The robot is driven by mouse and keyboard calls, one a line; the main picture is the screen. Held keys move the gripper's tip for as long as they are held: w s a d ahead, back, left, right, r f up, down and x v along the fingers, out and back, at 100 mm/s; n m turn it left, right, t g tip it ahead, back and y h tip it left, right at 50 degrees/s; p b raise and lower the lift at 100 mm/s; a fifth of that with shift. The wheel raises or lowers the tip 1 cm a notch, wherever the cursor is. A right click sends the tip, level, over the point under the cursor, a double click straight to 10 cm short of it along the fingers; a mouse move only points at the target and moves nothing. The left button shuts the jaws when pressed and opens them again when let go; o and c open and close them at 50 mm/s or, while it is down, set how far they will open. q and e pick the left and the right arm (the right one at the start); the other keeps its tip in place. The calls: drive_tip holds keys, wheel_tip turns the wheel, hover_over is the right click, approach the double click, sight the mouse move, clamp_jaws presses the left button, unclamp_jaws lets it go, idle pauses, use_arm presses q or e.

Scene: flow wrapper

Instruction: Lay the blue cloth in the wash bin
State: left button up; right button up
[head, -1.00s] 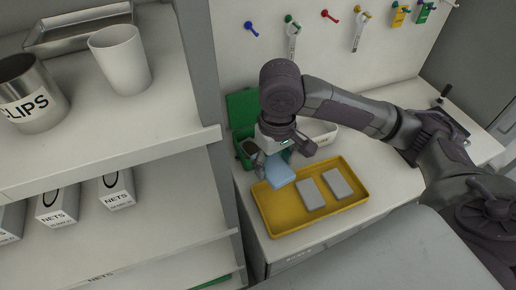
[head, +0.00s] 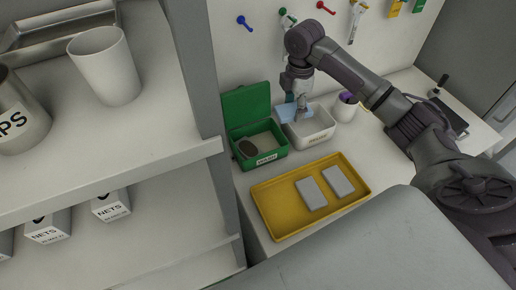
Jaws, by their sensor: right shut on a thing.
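The blue cloth (head: 289,113) is in my right gripper (head: 300,112), at the back of the counter. The gripper is shut on it and points down over the white bin (head: 318,131). The cloth is at the left and back part of that bin's opening; I cannot tell whether it touches the bin. Left of it stands a green bin (head: 277,155) with its lid open and a dark oval thing inside. Both bins have front labels too small to read surely. My left gripper is not in view.
A yellow tray (head: 272,222) with two grey pads lies in front of the bins. A white cup (head: 345,108) with something purple stands right of the white bin. Shelves (head: 150,157) with a cup and boxes fill the left. Tools hang on the wall behind.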

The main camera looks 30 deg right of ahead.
drive_tip(key=shift+d+f+n, duration=0.2)
drive_tip(key=shift+d+n, duration=0.3)
drive_tip(key=shift+d, duration=0.15)
drive_tip(key=shift+w+a+f, duration=0.15)
drive_tip(key=shift+a+f, duration=0.05)
drive_tip(key=shift+a, duration=0.05)
drive_tip(key=w+a+f+p, duration=0.1)
drive_tip(key=a+f, duration=0.1)
drive_tip(key=a, duration=0.1)
drive_tip(key=w+a+f+p, duration=0.1)
drive_tip(key=a+f, duration=0.1)
drive_tip(key=a, duration=0.2)
drive_tip(key=w+a+f+p, duration=0.1)
drive_tip(key=a+f, duration=0.1)
drive_tip(key=a, duration=0.1)
drive_tip(key=shift+a+f, duration=0.25)
drive_tip(key=shift+f, duration=0.1)
wheel_tip(320, 180, down, 3)
drive_tip(key=shift+f+p, duration=0.15)
drive_tip(key=shift+p, duration=0.45)
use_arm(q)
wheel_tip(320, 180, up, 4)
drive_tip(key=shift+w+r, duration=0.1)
use_arm(e)
drive_tip(key=shift+f, duration=0.35)
drive_tip(key=shift+f, duration=0.15)
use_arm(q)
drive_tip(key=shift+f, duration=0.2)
use_arm(e)
drive_tip(key=shift+f, duration=0.45)
